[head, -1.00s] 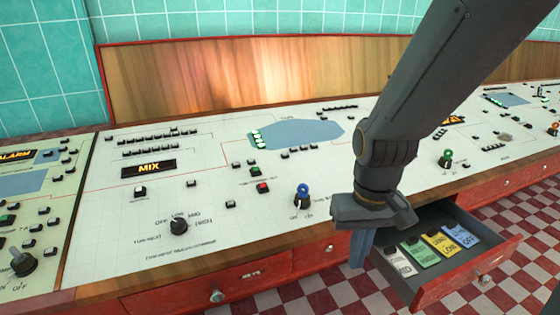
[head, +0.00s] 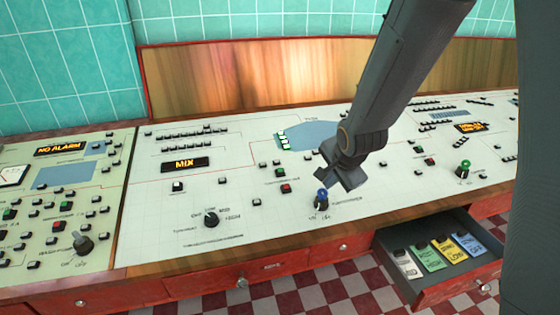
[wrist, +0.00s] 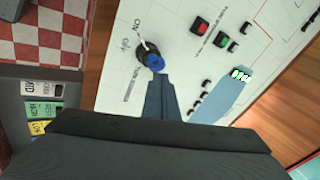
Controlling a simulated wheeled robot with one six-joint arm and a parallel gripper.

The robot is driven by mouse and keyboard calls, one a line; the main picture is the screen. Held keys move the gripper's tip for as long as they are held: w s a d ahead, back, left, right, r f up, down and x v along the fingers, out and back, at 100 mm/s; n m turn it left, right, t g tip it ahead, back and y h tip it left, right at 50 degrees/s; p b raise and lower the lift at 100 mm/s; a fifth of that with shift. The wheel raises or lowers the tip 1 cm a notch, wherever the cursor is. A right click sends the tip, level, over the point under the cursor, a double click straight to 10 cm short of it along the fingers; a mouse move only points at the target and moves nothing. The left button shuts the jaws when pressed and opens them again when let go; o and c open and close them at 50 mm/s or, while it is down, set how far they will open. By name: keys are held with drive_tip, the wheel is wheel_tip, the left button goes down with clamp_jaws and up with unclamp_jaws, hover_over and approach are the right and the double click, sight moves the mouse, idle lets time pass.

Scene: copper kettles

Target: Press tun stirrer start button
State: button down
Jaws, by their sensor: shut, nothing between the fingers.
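A dark button with a green cap (head: 279,173) and a button with a red cap (head: 286,188) sit together on the white console panel, left of the blue-topped knob (head: 321,199). Their printed labels are too small to read, so I cannot confirm which is the stirrer start. In the wrist view the green button (wrist: 221,40) and red button (wrist: 200,26) lie up and right of my fingers. My gripper (head: 345,178) is over the panel beside the blue knob. Its fingers (wrist: 157,84) are shut and empty, with the tips close to the blue knob in that view.
An open drawer (head: 405,289) with coloured tags juts out at the lower right. A black selector knob (head: 211,219), a MIX display (head: 184,163) and rows of small buttons are on the panel. A wooden backboard (head: 250,80) stands behind.

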drive_tip(key=w+a+r+m+t+y+p, duration=0.2)
drive_tip(key=w+a+r+m+p, duration=0.1)
drive_tip(key=w+a+m, duration=0.1)
drive_tip(key=w+a+r+m+t+y+p, duration=0.2)
drive_tip(key=w+a+m, duration=0.3)
drive_tip(key=a, duration=0.3)
drive_tip(key=shift+w+a+r+p, duration=0.3)
drive_tip(key=shift+w+r+p, duration=0.2)
drive_tip(key=shift+r+p, duration=0.4)
drive_tip(key=shift+f, duration=0.15)
drive_tip(key=b, duration=0.7)
hover_over(280, 171)
drive_tip(key=s+d, duration=0.1)
drive_tip(key=s, duration=0.1)
wheel_tip(280, 171, down, 7)
drive_tip(key=shift+f, duration=0.2)
drive_tip(key=shift+w+f, duration=0.15)
drive_tip(key=shift+f, duration=0.4)
drive_tip(key=shift+w+f, duration=0.1)
drive_tip(key=shift+f, duration=0.3)
